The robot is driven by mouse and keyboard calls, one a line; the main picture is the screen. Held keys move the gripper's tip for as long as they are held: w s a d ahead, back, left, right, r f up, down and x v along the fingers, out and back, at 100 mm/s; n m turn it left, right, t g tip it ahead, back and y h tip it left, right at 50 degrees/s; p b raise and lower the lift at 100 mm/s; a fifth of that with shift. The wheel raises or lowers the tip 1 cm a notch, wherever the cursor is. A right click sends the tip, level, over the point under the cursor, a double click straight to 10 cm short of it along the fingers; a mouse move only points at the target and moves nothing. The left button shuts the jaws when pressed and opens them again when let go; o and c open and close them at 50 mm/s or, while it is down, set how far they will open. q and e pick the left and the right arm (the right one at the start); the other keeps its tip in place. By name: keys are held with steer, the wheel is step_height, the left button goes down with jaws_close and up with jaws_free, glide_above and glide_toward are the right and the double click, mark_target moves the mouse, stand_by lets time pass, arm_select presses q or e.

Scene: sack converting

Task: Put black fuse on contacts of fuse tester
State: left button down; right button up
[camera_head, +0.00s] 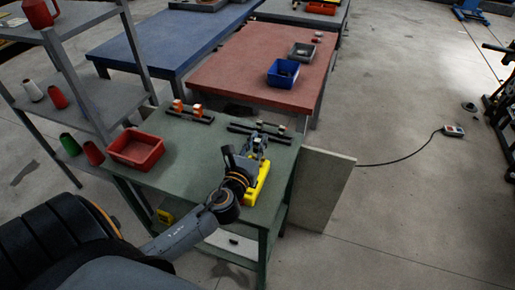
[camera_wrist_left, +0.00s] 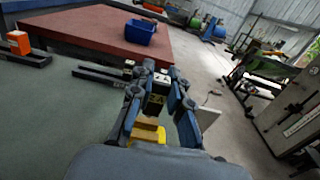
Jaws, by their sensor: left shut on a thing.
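My left gripper (camera_head: 257,146) is above the right part of the green table. In the left wrist view its blue fingers (camera_wrist_left: 160,98) are shut on a black fuse (camera_wrist_left: 156,97) with light markings, held between the fingertips. A yellow device (camera_head: 259,185), which looks like the fuse tester, lies on the table below and beside the gripper. Part of a yellow body shows under the fingers in the wrist view (camera_wrist_left: 149,133). My arm hides some of it, and I cannot see its contacts clearly. A gap between fuse and tester cannot be judged. My right gripper is not in view.
On the green table (camera_head: 190,160) stand a red bin (camera_head: 136,150), a black rail with orange blocks (camera_head: 190,112) and dark rails (camera_head: 258,132) behind the gripper. A shelf with cones (camera_head: 58,97) is at left. A red table with a blue bin (camera_head: 283,73) is behind.

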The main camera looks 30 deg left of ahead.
mark_target(256, 152)
arm_select(q)
steer(key=shift+f, duration=1.05)
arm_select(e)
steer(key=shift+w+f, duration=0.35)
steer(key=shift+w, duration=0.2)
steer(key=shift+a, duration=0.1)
arm_select(q)
steer(key=shift+f+b, duration=0.65)
steer(key=c, duration=1.3)
jaws_free()
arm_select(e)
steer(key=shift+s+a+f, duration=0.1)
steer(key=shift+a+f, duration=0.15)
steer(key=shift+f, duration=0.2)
arm_select(q)
steer(key=shift+r, duration=0.1)
